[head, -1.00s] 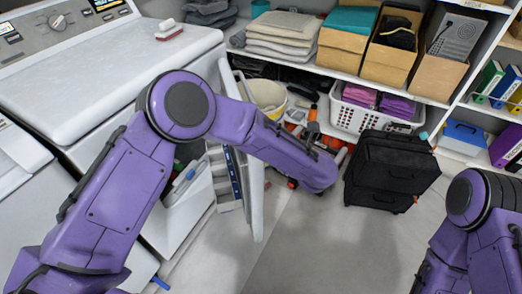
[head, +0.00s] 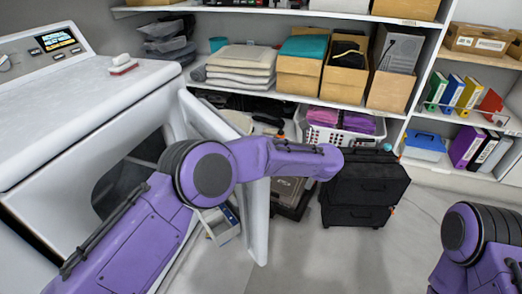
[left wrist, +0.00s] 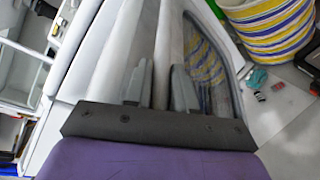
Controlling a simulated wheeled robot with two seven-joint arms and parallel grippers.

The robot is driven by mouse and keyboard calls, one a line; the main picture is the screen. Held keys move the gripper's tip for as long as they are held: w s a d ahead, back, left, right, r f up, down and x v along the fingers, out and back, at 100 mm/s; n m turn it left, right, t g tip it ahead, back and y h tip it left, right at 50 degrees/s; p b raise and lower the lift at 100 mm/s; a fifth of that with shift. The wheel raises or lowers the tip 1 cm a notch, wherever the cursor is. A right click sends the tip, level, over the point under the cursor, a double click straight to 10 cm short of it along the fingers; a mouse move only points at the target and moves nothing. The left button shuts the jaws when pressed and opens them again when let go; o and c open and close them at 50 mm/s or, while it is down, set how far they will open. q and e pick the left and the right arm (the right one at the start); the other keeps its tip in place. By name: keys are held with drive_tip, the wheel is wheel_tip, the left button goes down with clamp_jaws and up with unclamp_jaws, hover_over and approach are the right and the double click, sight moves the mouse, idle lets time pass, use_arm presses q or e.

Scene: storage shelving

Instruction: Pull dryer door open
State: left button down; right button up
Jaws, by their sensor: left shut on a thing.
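The white dryer (head: 70,170) stands at the left in the head view, its dark round opening (head: 125,180) showing. The dryer door (head: 257,215) stands swung out from it, seen nearly edge-on behind my left arm. In the left wrist view the door's pale frame and clear window (left wrist: 205,65) fill the middle. My left gripper (left wrist: 159,85) is shut on the door's edge, which runs between its two grey fingers. The fingers are hidden in the head view. Only part of my right arm shows at the lower right; its gripper is out of frame.
A black case (head: 362,190) stands on the floor right of the door. A white basket (head: 340,130) with purple cloth is behind it. A striped basket (left wrist: 270,28) is near the door in the wrist view. Shelves line the back wall. The floor in front is clear.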

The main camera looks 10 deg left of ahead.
use_arm(q)
drive_tip(key=shift+a+r, duration=0.1)
drive_tip(key=c, duration=1.3)
unclamp_jaws()
drive_tip(key=shift+w, duration=0.1)
drive_tip(key=shift+a, duration=0.1)
drive_tip(key=b+v, duration=0.1)
drive_tip(key=v, duration=0.9)
drive_tip(key=shift+d, duration=0.25)
